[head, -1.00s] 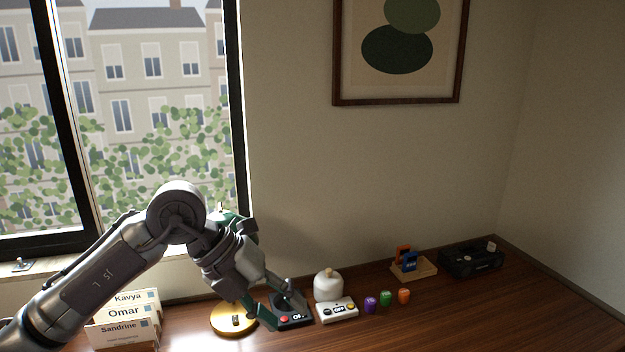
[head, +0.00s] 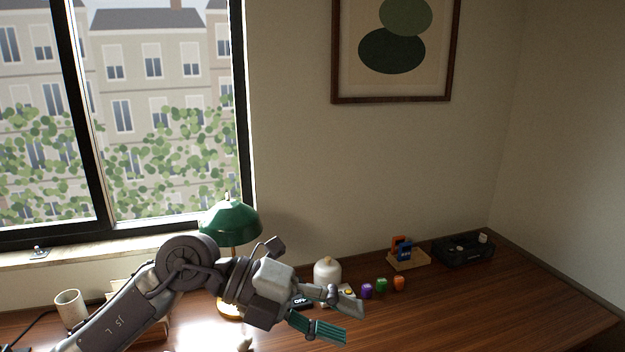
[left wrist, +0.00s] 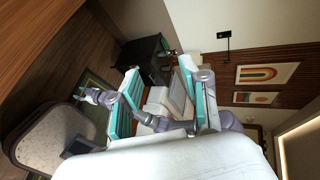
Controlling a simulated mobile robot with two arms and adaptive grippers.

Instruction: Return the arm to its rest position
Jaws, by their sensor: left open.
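My left arm (head: 180,270) comes in from the lower left in the head view. My left gripper (head: 345,318) is open and empty, its fingers pointing right above the desk. It hides part of the small devices behind it. In the left wrist view the left gripper (left wrist: 160,68) has its two teal-padded fingers spread, with nothing held between them. My right gripper does not show clearly in any view.
A green lamp (head: 230,222) stands behind my arm. A mug (head: 70,308) is at the left. A white rounded jar (head: 327,270), small purple, green and orange pieces (head: 382,285), a card holder (head: 408,262) and a black tray (head: 462,252) are at the back. The desk's right front is clear.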

